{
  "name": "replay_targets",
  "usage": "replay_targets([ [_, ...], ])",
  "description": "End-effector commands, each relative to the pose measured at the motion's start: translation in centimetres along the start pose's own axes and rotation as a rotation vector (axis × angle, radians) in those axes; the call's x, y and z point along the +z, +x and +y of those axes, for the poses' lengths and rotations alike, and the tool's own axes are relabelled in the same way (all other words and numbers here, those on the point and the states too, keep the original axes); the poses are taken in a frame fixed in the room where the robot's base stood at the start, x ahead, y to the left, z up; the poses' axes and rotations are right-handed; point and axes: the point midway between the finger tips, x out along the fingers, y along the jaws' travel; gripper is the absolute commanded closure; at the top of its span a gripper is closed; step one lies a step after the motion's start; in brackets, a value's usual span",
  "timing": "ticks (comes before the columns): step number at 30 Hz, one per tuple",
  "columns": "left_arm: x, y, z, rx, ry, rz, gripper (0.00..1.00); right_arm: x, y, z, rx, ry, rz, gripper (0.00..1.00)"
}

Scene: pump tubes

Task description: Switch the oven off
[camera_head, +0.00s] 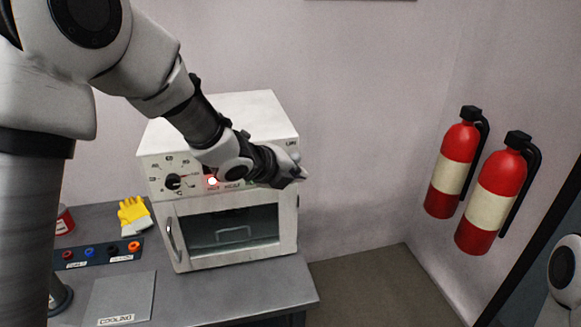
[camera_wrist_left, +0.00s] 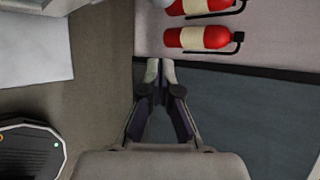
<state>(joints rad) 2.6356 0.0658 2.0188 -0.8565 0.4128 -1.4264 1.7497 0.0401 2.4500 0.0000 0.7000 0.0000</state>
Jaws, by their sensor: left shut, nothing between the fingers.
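The white oven (camera_head: 283,222) stands on the grey table in the head view, its glass door closed. Its front panel has a black dial (camera_head: 173,182) at the left and a lit red lamp (camera_head: 212,181) to the right of it. A bit of green (camera_head: 252,181) shows further right, mostly covered by my left wrist, so the right part of the panel is hidden. My left gripper (camera_head: 301,174) is in front of the panel's right end, pointing right; I cannot tell whether it touches. The left wrist view shows its fingertips (camera_wrist_left: 160,69) together and empty. My right gripper is out of view.
Two red fire extinguishers (camera_head: 452,171) (camera_head: 491,194) hang on the right wall. Yellow gloves (camera_head: 133,215), a panel of coloured connectors (camera_head: 97,253) and a plate marked COOLING (camera_head: 120,296) lie on the table (camera_head: 225,302) left of the oven. The floor right of the table is clear.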

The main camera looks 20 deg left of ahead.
Motion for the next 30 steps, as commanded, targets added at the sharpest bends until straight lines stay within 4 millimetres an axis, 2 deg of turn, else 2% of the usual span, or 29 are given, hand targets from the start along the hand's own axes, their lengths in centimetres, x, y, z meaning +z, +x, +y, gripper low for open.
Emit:
replay_targets([
  [8,0.0,6.0,-0.2,0.002,0.001,0.003,1.00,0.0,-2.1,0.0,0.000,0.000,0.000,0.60],
  [10,1.8,4.8,-0.6,-0.003,-0.006,-0.001,1.00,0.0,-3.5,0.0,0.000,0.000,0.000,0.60],
  [15,3.5,4.3,-0.2,-0.001,-0.003,0.000,1.00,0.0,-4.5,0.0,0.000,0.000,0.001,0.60],
  [30,3.9,4.5,0.0,-0.007,-0.005,0.000,1.00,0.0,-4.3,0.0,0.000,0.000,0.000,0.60],
])
